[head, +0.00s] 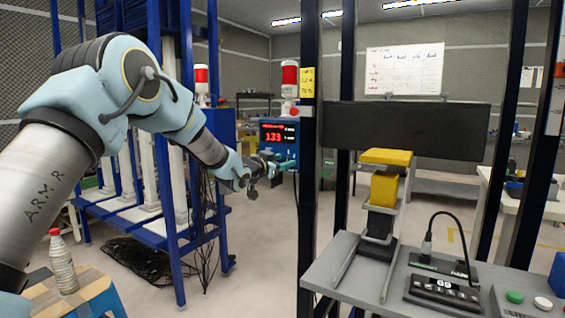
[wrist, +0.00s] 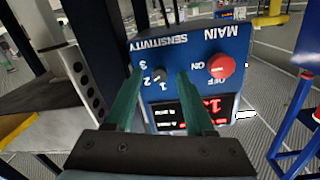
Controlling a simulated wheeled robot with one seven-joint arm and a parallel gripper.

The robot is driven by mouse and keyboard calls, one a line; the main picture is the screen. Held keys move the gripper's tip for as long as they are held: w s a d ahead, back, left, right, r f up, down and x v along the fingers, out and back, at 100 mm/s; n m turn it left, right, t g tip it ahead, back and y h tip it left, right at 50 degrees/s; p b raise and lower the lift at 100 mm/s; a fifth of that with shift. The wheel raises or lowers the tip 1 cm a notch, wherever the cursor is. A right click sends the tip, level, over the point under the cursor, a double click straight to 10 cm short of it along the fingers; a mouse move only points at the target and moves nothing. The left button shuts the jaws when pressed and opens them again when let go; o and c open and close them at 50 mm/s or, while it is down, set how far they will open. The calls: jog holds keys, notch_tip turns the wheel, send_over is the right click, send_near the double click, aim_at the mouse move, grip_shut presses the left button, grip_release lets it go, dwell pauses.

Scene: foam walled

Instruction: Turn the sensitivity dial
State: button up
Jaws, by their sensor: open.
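The sensitivity dial (wrist: 159,75) is a small dark knob on a blue control box (wrist: 205,45). The wrist view shows the box upside down, with the label SENSITIVITY and numbers beside the dial. My gripper (wrist: 160,80) is open, with one green finger on each side of the dial in the picture. I cannot tell whether the fingers touch it. In the head view the box (head: 270,124) hangs by a dark post, its red display reading about 133. My gripper (head: 287,163) is at its lower part and the dial is hidden there.
A red MAIN knob (wrist: 220,66) marked ON and OFF sits beside the dial on the same panel. A dark post (head: 309,150) stands just right of the box. A grey bench (head: 345,275) with devices is at the right. A bottle (head: 62,262) stands on a stool at lower left.

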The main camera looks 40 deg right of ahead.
jog(key=shift+a, duration=0.1)
jog(key=b+v, duration=0.2)
jog(key=v, duration=0.8)
jog(key=shift+a, duration=0.3)
jog(key=shift+s, duration=0.1)
